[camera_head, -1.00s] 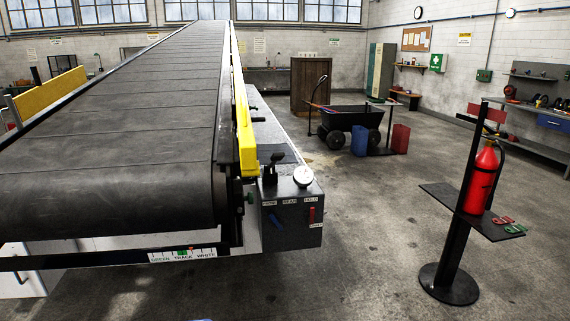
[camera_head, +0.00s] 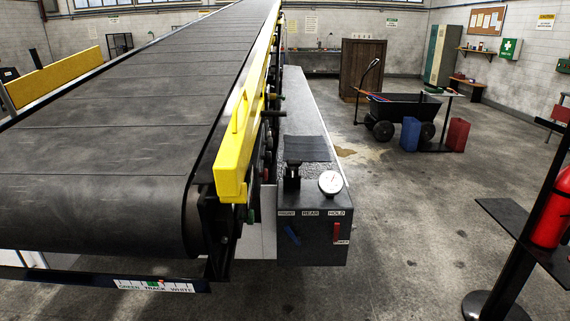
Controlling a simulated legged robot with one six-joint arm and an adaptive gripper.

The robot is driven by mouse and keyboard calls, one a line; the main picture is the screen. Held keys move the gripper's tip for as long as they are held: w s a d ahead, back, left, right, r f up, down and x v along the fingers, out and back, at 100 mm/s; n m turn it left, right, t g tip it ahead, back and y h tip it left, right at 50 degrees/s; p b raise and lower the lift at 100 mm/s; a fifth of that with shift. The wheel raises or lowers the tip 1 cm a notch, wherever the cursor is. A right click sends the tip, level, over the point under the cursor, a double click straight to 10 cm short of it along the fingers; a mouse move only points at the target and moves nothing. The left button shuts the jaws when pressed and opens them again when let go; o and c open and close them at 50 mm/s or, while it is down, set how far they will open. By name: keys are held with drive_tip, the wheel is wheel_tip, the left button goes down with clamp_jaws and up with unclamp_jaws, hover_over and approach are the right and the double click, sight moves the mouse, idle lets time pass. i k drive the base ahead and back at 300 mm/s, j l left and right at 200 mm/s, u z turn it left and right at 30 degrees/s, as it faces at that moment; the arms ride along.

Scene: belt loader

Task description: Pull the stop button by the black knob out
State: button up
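The grey control box (camera_head: 312,238) stands at the right of the belt loader's near end. A black knob (camera_head: 292,174) stands up on its top, left of a round white gauge (camera_head: 331,182). The box front has a blue lever (camera_head: 292,235) on the left and a red lever (camera_head: 337,232) on the right, under white labels. I cannot make out a stop button for certain; small red and green parts by the belt's side are too small to tell. My gripper is not in view.
The black conveyor belt (camera_head: 110,150) with a yellow side rail (camera_head: 233,150) fills the left. A black stand (camera_head: 520,250) with a red fire extinguisher (camera_head: 552,215) is at the right edge. A black cart (camera_head: 400,107) is farther back.

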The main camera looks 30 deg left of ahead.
sight(265, 173)
drive_tip(key=i, duration=1.7)
drive_tip(key=i+l+u, duration=0.1)
drive_tip(key=i+u, duration=0.15)
drive_tip(key=i, duration=0.5)
drive_tip(key=i+u, duration=0.1)
drive_tip(key=u, duration=0.3)
drive_tip(key=i+l+u, duration=0.1)
drive_tip(key=u, duration=0.25)
drive_tip(key=i+l+u, duration=0.1)
drive_tip(key=u, duration=0.3)
drive_tip(key=i+u, duration=0.1)
drive_tip(key=u, duration=0.25)
drive_tip(key=i+u, duration=0.1)
drive_tip(key=u, duration=0.25)
drive_tip(key=i+u, duration=0.1)
drive_tip(key=u, duration=0.25)
drive_tip(key=i+j, duration=0.15)
drive_tip(key=j, duration=0.15)
